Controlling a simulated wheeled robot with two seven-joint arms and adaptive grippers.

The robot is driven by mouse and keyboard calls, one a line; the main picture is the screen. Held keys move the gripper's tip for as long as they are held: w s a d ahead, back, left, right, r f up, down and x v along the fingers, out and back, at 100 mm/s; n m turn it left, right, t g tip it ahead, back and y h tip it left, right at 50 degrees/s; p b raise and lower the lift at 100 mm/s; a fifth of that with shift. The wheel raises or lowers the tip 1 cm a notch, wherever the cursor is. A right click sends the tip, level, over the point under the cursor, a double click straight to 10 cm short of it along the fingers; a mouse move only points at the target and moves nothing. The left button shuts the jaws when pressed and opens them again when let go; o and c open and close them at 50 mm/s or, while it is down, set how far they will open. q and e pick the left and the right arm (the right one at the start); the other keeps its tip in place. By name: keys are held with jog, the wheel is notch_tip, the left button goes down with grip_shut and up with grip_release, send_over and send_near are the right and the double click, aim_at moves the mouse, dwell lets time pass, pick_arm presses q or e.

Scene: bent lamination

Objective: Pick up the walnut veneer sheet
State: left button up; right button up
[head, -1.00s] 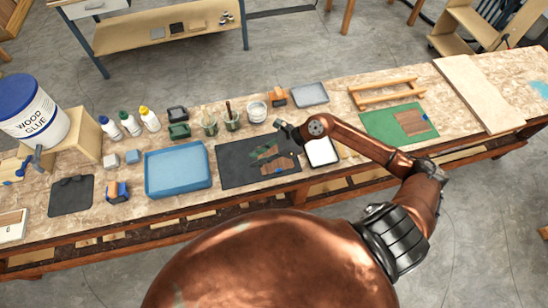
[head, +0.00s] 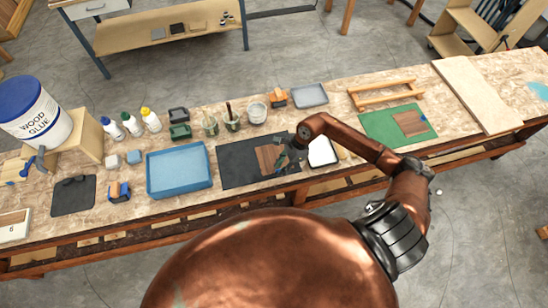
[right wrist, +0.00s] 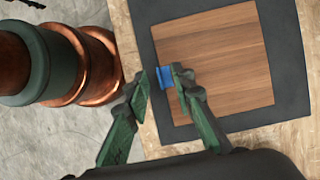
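A brown walnut sheet (head: 266,156) with visible grain lies flat on a black mat (head: 232,172) at the middle of the bench. The right wrist view shows the sheet (right wrist: 220,65) with a blue tab (right wrist: 164,78) at its edge. My right gripper (head: 283,162) is at the right edge of the sheet in the head view. In the right wrist view its green fingers (right wrist: 162,80) are apart, with the blue tab at their tips, partly covered by one finger. I cannot tell whether they touch it. My left gripper is not in view.
A second brown sheet (head: 410,123) lies on a green mat (head: 378,125) to the right. A blue tray (head: 180,170) stands left of the black mat. Cups (head: 232,122) stand behind it, and a white-surfaced tray (head: 322,152) lies close by on the right.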

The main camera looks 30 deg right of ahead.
jog(key=shift+f, duration=0.1)
jog(key=shift+c, duration=0.3)
grip_shut()
dwell(0.4)
